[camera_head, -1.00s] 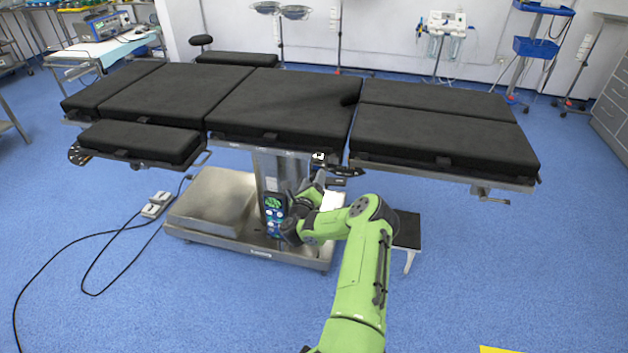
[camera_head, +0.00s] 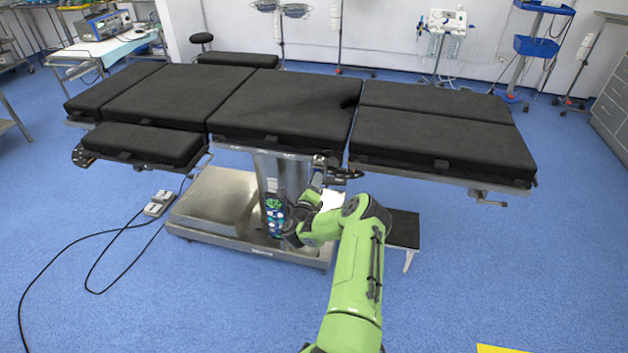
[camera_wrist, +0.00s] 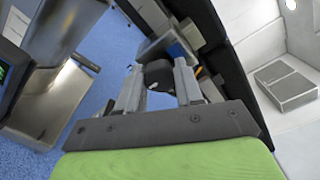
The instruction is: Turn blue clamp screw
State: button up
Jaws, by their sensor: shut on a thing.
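In the wrist view, a dark rounded knob (camera_wrist: 158,75) sits between the two grey fingers of my gripper (camera_wrist: 157,88). The fingers are shut on it. A small blue part (camera_wrist: 177,51) and a grey block show just beyond the knob, so the knob seems to belong to the blue clamp; the join is partly hidden. In the head view, my gripper (camera_head: 319,162) reaches up to the underside of the operating table, at the gap between the middle and right cushions. The clamp is too small to make out there.
The operating table's steel column (camera_head: 280,175) and wide base (camera_head: 215,205) stand left of my gripper. A black-topped step stool (camera_head: 404,229) is right of my arm. A foot pedal (camera_head: 159,203) and its cables lie on the left floor.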

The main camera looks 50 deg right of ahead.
jog(key=shift+s+f+m+p, duration=0.1)
jog(key=shift+m+p, duration=1.95)
jog(key=shift+m, duration=6.8)
jog(key=shift+s+f+m+p, duration=0.1)
jog(key=shift+m+p, duration=1.9)
jog(key=shift+m, duration=6.85)
jog(key=o, duration=1)
jog(key=shift+r, duration=0.1)
jog(key=shift+o, duration=0.2)
